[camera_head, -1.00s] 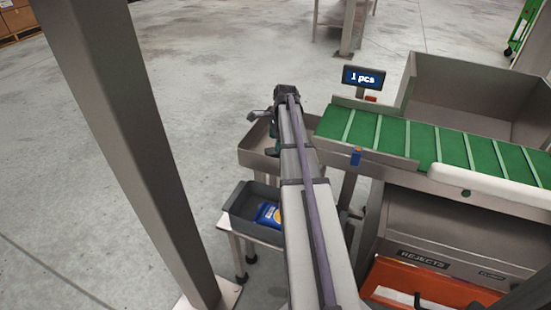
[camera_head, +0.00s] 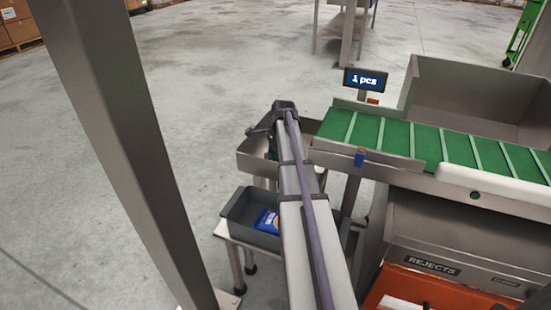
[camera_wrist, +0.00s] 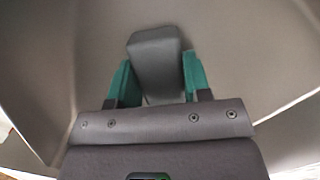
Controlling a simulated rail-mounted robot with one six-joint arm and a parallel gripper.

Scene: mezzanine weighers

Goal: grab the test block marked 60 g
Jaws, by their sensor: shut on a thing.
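In the wrist view, a dark grey block (camera_wrist: 154,52) sits between the two green fingers of my gripper (camera_wrist: 157,78). The gripper is shut on the block. No marking such as 60 g shows on the faces in sight. Behind the block is the smooth grey inside of a metal tray (camera_wrist: 225,45). I cannot tell whether the block touches the tray. In the head view, my arm reaches over this metal tray (camera_head: 250,161), and the arm hides the block and most of the gripper.
A grey bin (camera_head: 232,208) with a blue packet (camera_head: 266,221) stands nearer, left of my arm. A green belt conveyor (camera_head: 395,137) and a display reading "1 pcs" (camera_head: 366,78) are at right. A metal post (camera_head: 118,140) stands at left. An orange bin (camera_head: 395,289) sits under the REJECTS label.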

